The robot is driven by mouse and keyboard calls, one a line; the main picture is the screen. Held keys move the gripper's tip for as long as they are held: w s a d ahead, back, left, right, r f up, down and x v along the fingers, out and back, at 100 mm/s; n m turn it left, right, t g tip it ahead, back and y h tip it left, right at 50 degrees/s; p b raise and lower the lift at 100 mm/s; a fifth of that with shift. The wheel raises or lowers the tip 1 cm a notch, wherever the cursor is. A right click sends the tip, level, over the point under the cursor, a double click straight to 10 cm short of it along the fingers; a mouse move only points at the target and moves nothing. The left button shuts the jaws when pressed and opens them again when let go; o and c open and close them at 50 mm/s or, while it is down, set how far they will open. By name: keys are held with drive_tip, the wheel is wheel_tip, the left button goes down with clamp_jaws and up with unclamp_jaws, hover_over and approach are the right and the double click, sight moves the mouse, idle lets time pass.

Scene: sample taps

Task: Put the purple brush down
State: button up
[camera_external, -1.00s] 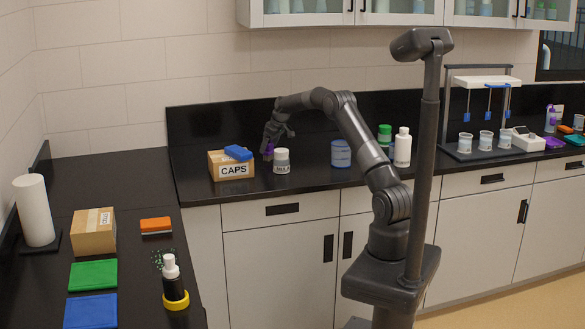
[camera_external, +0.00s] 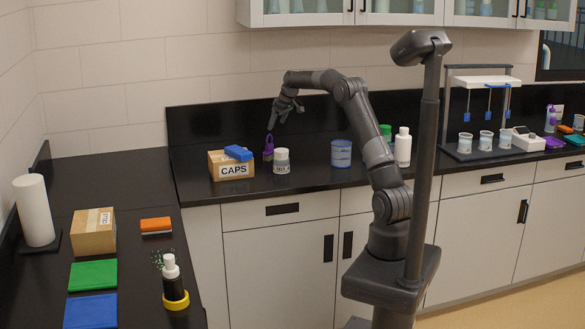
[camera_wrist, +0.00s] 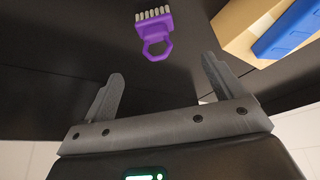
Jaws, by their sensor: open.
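A blue object (camera_external: 238,153) lies on the CAPS box; it also shows in the wrist view (camera_wrist: 285,30). A blue-labelled tub (camera_external: 341,153) and a white bottle (camera_external: 402,147) stand to the right. Counter between jar and tub is clear.

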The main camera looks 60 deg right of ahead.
drive_tip(key=s+a+r, duration=0.4)
drive_tip(key=s+a, duration=0.2)
drive_tip(key=a, duration=0.3)
drive_tip(key=s+a+r, duration=0.4)
drive_tip(key=s+a, duration=0.2)
drive_tip(key=a, duration=0.3)
drive_tip(key=s+a+r, duration=0.4)
drive_tip(key=s+a, duration=0.2)
drive_tip(key=a, duration=0.2)
drive_tip(key=s+a+f, duration=0.3)
drive_tip(key=s, duration=0.4)
drive_tip(key=s+a+f, duration=0.2)
drive_tip(key=s+a, duration=0.2)
drive_tip(key=s, duration=0.4)
drive_tip(key=s+a+f+t, duration=0.1)
drive_tip(key=s+a+f, duration=0.2)
drive_tip(key=s, duration=0.5)
drive_tip(key=shift+a+f, duration=0.35)
drive_tip(key=shift+a, duration=0.4)
drive_tip(key=shift+s, duration=0.1)
